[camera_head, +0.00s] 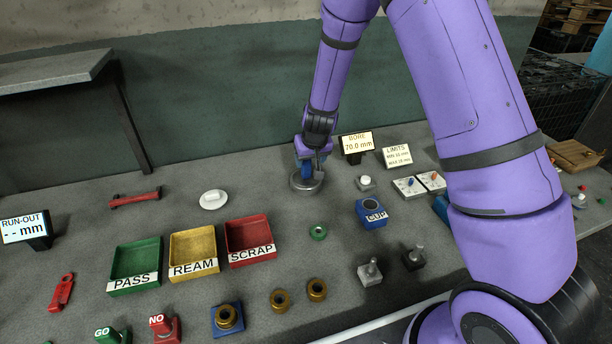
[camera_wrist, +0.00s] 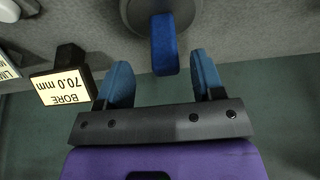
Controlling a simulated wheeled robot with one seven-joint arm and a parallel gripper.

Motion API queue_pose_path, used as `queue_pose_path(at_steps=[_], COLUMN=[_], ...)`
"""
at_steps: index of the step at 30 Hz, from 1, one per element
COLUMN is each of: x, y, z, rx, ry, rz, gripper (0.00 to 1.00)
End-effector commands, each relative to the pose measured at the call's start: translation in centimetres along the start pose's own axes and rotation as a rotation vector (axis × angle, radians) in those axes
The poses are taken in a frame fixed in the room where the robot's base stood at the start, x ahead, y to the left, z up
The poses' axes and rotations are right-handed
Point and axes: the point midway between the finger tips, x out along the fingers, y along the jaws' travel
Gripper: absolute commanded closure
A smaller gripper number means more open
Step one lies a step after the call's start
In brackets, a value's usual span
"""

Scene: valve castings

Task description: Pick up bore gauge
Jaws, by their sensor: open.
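What looks like the bore gauge is a blue upright block, seen in the wrist view (camera_wrist: 164,45), above a round grey base (camera_wrist: 136,14). In the head view the grey base (camera_head: 304,184) rests on the bench near the wall, and my gripper hides most of the blue part. My gripper (camera_head: 310,165) points down over it. In the wrist view my gripper (camera_wrist: 160,62) is open, with one blue finger on each side of the block and a gap at both sides. I cannot tell whether the fingertips reach fully past it.
A BORE display (camera_head: 357,144) reading 70.0 mm stands close to the right of my gripper, beside a LIMITS sign (camera_head: 397,156). A white knobbed disc (camera_head: 213,199), a SCRAP tray (camera_head: 250,241) and a blue CUP block (camera_head: 371,211) stand nearby. The wall is close behind.

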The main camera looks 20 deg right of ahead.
Motion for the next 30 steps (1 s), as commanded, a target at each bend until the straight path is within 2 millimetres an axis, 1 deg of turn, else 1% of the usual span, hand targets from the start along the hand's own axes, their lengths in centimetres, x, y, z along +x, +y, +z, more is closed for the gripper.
queue_pose_path(at_steps=[3, 9, 13, 19, 20, 21, 26, 27, 28, 30], x=[1.6, 4.0, 4.6, 4.6, 4.6, 4.6, 4.5, 4.5, 4.5, 4.5], y=[-0.3, -0.4, -0.5, -0.5, -0.5, -0.5, -0.5, -0.5, -0.5, -0.5], z=[-0.4, -0.7, -0.7, -0.7, -0.7, -0.7, -0.7, -0.7, -0.7, -0.8], rx=[0.001, 0.002, 0.0, 0.0, 0.0, 0.0, 0.001, 0.001, 0.001, 0.001], ry=[-0.002, -0.002, -0.002, -0.001, -0.001, -0.001, -0.001, -0.001, -0.001, 0.0], rz=[0.0, 0.001, 0.0, 0.0, 0.0, 0.0, 0.0, 0.0, 0.0, 0.0], gripper=[0.38, 0.38, 0.38, 0.38, 0.43, 0.52, 0.89, 0.98, 1.0, 1.0])
